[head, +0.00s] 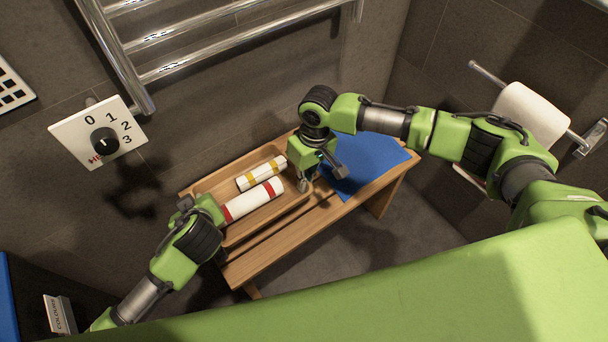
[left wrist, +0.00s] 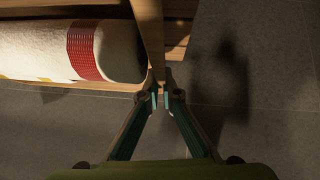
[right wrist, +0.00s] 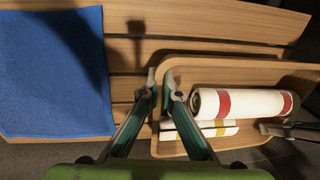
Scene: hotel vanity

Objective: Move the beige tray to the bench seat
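The beige wooden tray (head: 268,221) is over the left part of the slatted wooden bench seat (head: 300,238). I cannot tell whether it touches the slats. It holds a white rolled towel with red bands (head: 252,200) and one with yellow bands (head: 262,173). My left gripper (left wrist: 158,92) is at the tray's left end, its fingertips closed on the wall. My right gripper (right wrist: 162,80) is at the tray's right end, its fingertips on either side of the rim and close together. In the head view, the left fingertips are hidden behind my wrist.
A blue towel (head: 368,162) lies on the bench's right end, also in the right wrist view (right wrist: 55,75). A chrome towel rail (head: 215,32) and a numbered dial plate (head: 98,133) are on the wall behind. A toilet roll (head: 533,115) hangs at right. Grey floor is clear in front.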

